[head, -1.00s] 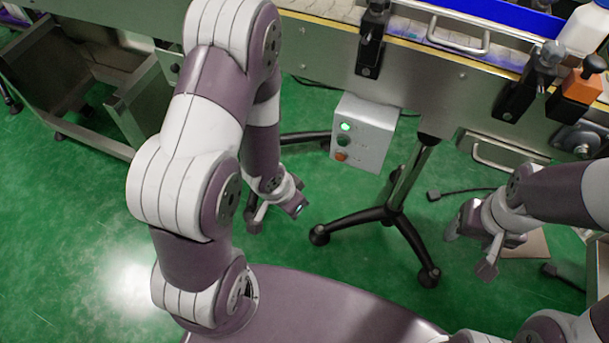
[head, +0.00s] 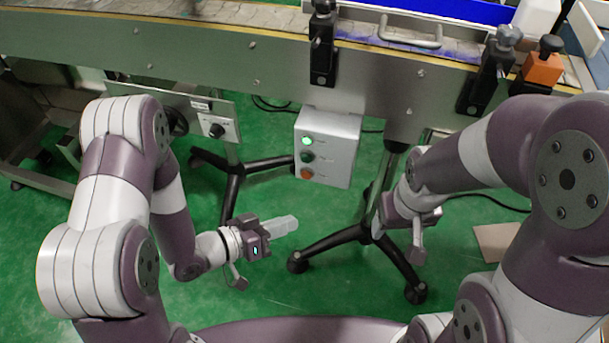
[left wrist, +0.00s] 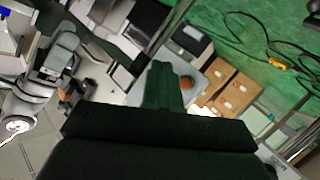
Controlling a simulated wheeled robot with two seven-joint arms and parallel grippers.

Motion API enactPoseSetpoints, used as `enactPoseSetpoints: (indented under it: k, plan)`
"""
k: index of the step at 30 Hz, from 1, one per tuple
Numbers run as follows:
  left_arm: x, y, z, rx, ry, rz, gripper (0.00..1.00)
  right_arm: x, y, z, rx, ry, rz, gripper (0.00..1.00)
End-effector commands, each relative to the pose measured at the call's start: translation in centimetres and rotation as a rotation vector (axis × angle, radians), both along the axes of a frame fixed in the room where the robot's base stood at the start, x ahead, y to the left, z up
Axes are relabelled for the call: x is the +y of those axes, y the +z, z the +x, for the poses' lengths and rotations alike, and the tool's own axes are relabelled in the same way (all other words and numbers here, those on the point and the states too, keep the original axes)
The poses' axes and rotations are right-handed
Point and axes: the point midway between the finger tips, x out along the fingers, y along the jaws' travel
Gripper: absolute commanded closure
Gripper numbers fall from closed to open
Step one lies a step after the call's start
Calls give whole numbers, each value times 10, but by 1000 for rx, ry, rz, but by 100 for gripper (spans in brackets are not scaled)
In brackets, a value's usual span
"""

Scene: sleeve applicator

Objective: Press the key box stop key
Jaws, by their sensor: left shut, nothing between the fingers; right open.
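The key box (head: 329,148) is a pale grey box hanging below the conveyor in the head view. Its front has a lit green key (head: 306,141) on top, a dark green key (head: 307,157) in the middle and an orange-red key (head: 307,173) at the bottom; their labels are too small to read. My left gripper (head: 294,223) is shut and empty, below and slightly left of the box, apart from it, pointing right. Its dark fingers (left wrist: 165,85) show in the left wrist view. My right gripper (head: 426,234) is open and empty, right of and below the box.
The conveyor side (head: 270,62) runs above the box. A black tripod foot (head: 340,243) stands below it, between my grippers. A panel with a black knob (head: 217,130) is at left. An orange-topped clamp (head: 543,67) is at upper right. Green floor lies open below.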

Motion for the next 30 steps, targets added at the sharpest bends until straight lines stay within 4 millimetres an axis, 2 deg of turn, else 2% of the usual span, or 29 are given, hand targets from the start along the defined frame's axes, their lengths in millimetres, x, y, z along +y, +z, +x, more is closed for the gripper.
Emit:
enactPoseSetpoints:
  k: [5,14,19,24,30]
  plan:
    - [-4,-1,13,-2,-1,2,100,0,-2,0,0,0,0,36]
    - [-18,-2,55,-3,-1,1,100,0,-9,0,0,0,0,36]
    - [-24,0,73,-1,-1,2,100,0,-5,0,0,0,0,36]
    - [-27,0,82,0,0,2,100,0,-4,0,0,0,0,36]
    - [-27,0,83,1,0,1,100,0,-5,0,0,0,0,36]
